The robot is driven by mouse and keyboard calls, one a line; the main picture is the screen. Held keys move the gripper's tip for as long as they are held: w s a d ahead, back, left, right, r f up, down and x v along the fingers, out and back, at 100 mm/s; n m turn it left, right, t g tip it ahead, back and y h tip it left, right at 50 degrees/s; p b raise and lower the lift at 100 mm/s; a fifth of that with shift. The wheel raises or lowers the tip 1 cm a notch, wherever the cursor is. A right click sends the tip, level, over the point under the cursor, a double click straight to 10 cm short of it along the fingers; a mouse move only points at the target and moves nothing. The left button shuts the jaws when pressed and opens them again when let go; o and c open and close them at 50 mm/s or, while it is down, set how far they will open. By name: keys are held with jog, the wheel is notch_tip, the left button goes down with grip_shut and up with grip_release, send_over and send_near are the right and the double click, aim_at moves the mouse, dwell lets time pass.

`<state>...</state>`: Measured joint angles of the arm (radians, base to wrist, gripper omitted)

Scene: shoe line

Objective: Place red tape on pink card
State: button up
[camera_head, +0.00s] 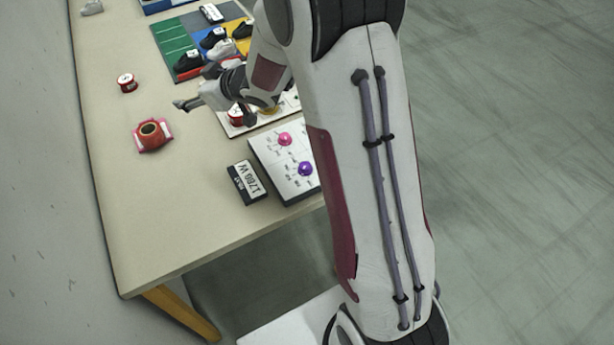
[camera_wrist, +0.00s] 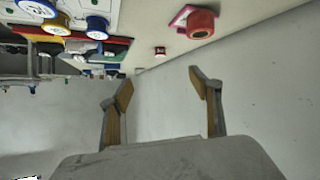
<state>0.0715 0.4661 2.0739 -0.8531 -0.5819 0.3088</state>
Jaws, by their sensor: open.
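The red tape (camera_head: 152,131) is a thick ring lying on the pink card (camera_head: 138,148) on the left part of the table. Edges of the card show around the tape. In the wrist view, the red tape (camera_wrist: 201,22) and part of the pink card (camera_wrist: 179,16) are at the top, beyond the fingertips. My gripper (camera_head: 214,108) is up and to the right of the tape in the head view, apart from it. In the wrist view, my gripper (camera_wrist: 160,83) has its two fingers spread with nothing between them.
A small red-and-white spool (camera_head: 126,83) stands farther back on the table. A white board (camera_head: 268,151) with a pink and a purple knob is at the right, next to a black display box (camera_head: 246,183). Shoes sit on a coloured mat (camera_head: 174,47) behind. The table's front left is clear.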

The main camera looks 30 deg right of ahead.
jog(key=s+d+r+m+g+h, duration=0.1)
jog(key=s+d+r+m+h, duration=0.2)
jog(key=s+d+r, duration=0.4)
jog(key=s+d+r+m+h, duration=0.25)
jog(key=s+r, duration=0.25)
jog(key=s, duration=0.4)
jog(key=s+a+m+g, duration=0.1)
jog(key=s+g, duration=0.1)
jog(key=s, duration=1.1)
jog(key=s+a+f+g, duration=0.1)
jog(key=s+a+g, duration=0.1)
jog(key=s, duration=1.1)
jog(key=shift+f+m+g, duration=0.15)
jog(key=shift+m+g, duration=0.15)
jog(key=shift+m, duration=0.05)
jog(key=shift+y, duration=0.25)
